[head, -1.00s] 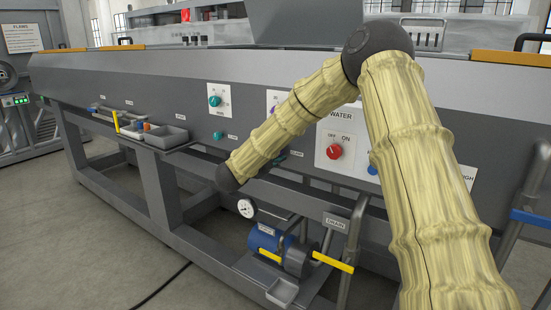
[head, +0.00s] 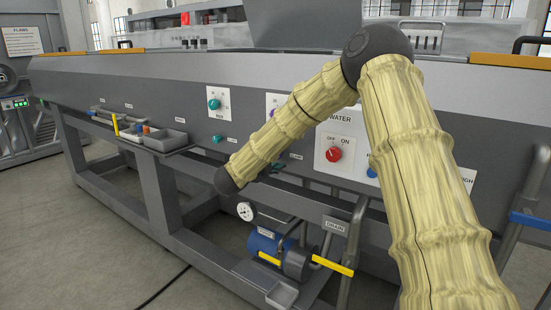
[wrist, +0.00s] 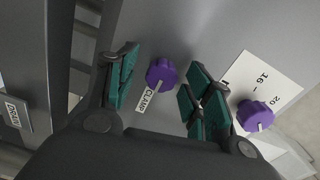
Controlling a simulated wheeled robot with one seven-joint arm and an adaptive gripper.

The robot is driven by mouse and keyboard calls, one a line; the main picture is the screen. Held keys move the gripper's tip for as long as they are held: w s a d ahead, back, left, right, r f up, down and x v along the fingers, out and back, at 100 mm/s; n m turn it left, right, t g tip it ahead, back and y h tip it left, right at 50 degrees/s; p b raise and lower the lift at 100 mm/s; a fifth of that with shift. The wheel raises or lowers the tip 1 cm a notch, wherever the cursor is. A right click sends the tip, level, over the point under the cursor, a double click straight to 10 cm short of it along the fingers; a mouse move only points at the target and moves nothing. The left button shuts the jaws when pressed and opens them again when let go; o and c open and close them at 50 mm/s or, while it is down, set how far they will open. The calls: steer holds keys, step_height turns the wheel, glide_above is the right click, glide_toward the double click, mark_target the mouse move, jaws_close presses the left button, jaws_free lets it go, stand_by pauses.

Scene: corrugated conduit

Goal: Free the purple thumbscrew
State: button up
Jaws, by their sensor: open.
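A purple lobed thumbscrew (wrist: 161,73) stands on the grey panel in the wrist view, beside a white label reading CLAMP (wrist: 147,98). My gripper (wrist: 163,92) is open, with green-padded fingers on either side of the thumbscrew in the picture. The left finger is a small gap from it and the right finger is a little right of it. I cannot tell whether the fingers are deep enough to be around it. In the head view my arm hides the gripper and the thumbscrew.
A second purple knob (wrist: 255,115) sits on a white numbered plate (wrist: 266,90), just outside the right finger. In the head view, a red water knob (head: 334,154), a teal knob (head: 214,104), a grey tray (head: 166,140) and yellow drain handle (head: 333,263) are on the machine.

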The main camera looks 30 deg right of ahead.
steer(key=v, duration=1.1)
steer(key=shift+a, duration=0.4)
steer(key=shift+s, duration=0.1)
steer(key=s+a+f+n+t+y, duration=0.1)
steer(key=a+f+n+y, duration=0.2)
steer(key=f, duration=0.5)
steer(key=s+a+f+n+t+y, duration=0.1)
steer(key=a+f+n+t+y, duration=0.1)
steer(key=f+n, duration=0.55)
steer(key=s+a+f+n+t+y, duration=0.1)
steer(key=a+f+n+y, duration=0.15)
steer(key=f, duration=0.65)
steer(key=s+a+f+n+g+y, duration=0.1)
steer(key=s+a+f+n+y, duration=0.25)
steer(key=s+f, duration=0.45)
steer(key=s+a+f+n+g+y, duration=0.2)
steer(key=s+a+f+n, duration=0.15)
steer(key=s+f, duration=0.45)
steer(key=s+a+f+n+g+y, duration=0.1)
steer(key=s+f+n+g, duration=0.3)
steer(key=s, duration=0.6)
steer(key=s+a+f+n+g+y, duration=0.1)
steer(key=s+f+n, duration=0.1)
steer(key=s+f, duration=0.5)
steer(key=s+a+f+n+g+y, duration=0.1)
steer(key=s+f+n+g, duration=0.2)
steer(key=s, duration=0.9)
step_height(320, 180, up, 13)
steer(key=p, duration=1.2)
steer(key=shift+p, duration=0.4)
